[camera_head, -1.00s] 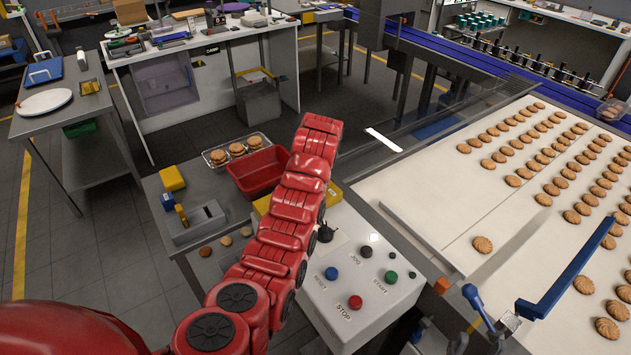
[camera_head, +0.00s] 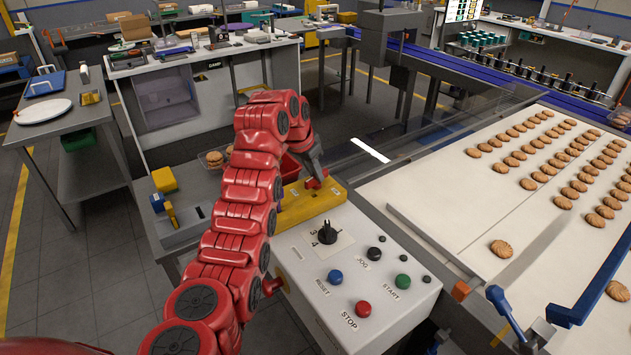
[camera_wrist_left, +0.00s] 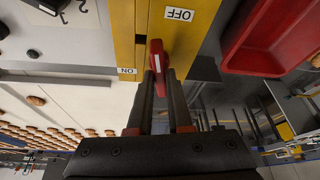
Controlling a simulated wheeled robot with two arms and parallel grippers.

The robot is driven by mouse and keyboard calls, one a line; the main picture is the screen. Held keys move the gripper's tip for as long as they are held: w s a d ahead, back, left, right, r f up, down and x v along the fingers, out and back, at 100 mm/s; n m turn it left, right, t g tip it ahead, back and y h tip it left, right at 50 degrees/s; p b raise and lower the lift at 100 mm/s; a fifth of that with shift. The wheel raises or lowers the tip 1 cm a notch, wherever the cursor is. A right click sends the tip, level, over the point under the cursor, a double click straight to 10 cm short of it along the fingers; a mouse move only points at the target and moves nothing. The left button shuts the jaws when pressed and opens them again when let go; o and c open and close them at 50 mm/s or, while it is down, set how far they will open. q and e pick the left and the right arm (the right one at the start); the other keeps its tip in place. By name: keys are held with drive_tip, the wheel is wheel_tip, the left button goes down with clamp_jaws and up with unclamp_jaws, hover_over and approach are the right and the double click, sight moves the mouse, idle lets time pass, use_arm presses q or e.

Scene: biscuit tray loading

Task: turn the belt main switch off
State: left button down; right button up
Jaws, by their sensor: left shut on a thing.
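The belt main switch is a yellow box (camera_head: 325,202) behind the control panel, with a red handle (camera_wrist_left: 157,58). In the left wrist view the OFF label (camera_wrist_left: 180,14) and the ON label (camera_wrist_left: 127,71) sit on either side of the handle's pivot. My left gripper (camera_wrist_left: 160,82) is shut on the red handle, which stands between its two fingers. In the head view the left gripper (camera_head: 316,176) reaches down to the far side of the yellow box. The handle's exact setting is hard to tell. My right gripper is not in view.
The white control panel (camera_head: 345,275) has RESET, STOP, START and JOG buttons and a black selector knob (camera_head: 327,234). A red bin (camera_wrist_left: 262,38) is close beside the switch. The belt (camera_head: 470,185) with biscuits lies to the right.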

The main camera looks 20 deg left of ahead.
use_arm(q)
drive_tip(key=shift+f+m+g+h+b, duration=0.1)
drive_tip(key=shift+m+g+h+b, duration=0.25)
drive_tip(key=shift+m, duration=1.15)
drive_tip(key=c, duration=0.8)
unclamp_jaws()
drive_tip(key=shift+c, duration=0.2)
